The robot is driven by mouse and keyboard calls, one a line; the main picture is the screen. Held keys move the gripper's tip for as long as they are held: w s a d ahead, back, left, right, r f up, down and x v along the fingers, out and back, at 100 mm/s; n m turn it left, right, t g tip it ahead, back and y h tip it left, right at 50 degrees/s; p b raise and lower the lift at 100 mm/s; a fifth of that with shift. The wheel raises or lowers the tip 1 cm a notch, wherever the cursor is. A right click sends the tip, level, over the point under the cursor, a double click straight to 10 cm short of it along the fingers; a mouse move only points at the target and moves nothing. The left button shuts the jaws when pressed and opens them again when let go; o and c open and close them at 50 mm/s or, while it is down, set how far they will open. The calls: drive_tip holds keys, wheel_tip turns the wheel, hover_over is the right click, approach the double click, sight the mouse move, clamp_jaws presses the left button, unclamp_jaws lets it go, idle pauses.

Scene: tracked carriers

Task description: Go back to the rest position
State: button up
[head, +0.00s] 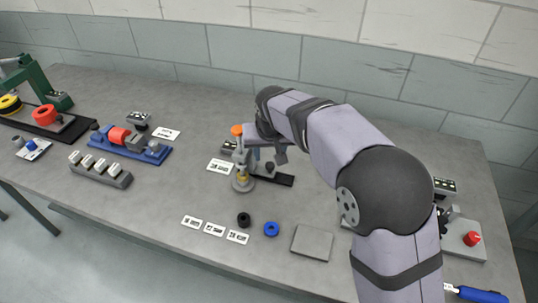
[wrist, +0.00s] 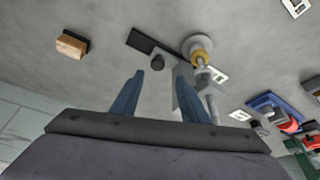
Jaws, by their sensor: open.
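My gripper (head: 277,152) hangs above the middle of the table, just behind a small fixture. In the wrist view its two blue-grey fingers (wrist: 160,78) are apart, with nothing held between them. The fixture has a round grey base with a yellow ring (head: 242,177), an orange top (head: 237,130) and a black plate (head: 282,180) beside it. In the wrist view the yellow ring (wrist: 200,58) and black plate (wrist: 147,40) lie beyond the fingertips. My forearm hides part of the table to the right.
A black ring (head: 243,219), a blue ring (head: 271,229) and a grey square plate (head: 312,243) lie at the front. A red-button box (head: 470,238) is right; a blue fixture (head: 130,149) and green press (head: 50,90) are left. A wall runs behind the table.

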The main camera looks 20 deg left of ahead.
idle(0.3)
drive_tip(key=s+d+f+m+g, duration=0.1)
drive_tip(key=s+d+f+m, duration=0.1)
drive_tip(key=s+d, duration=0.4)
drive_tip(key=s+d+f+m+g, duration=0.1)
drive_tip(key=s+d+f+m, duration=0.1)
drive_tip(key=s+d, duration=0.5)
drive_tip(key=s+d+f+m+g, duration=0.1)
drive_tip(key=s+d, duration=0.5)
drive_tip(key=d, duration=0.6)
drive_tip(key=shift+s+d+f+m+g+h, duration=0.1)
drive_tip(key=shift+s+f+m+g+h, duration=0.15)
drive_tip(key=shift+m, duration=0.4)
drive_tip(key=shift+s+d+f+m+g+h, duration=0.15)
drive_tip(key=shift+f+m, duration=0.2)
drive_tip(key=shift+m, duration=0.3)
drive_tip(key=s+d+n, duration=0.1)
drive_tip(key=d, duration=0.1)
drive_tip(key=s+d+n, duration=0.1)
drive_tip(key=d, duration=0.2)
drive_tip(key=s+d+f+n+h, duration=0.1)
drive_tip(key=s+d, duration=0.1)
drive_tip(key=d, duration=0.1)
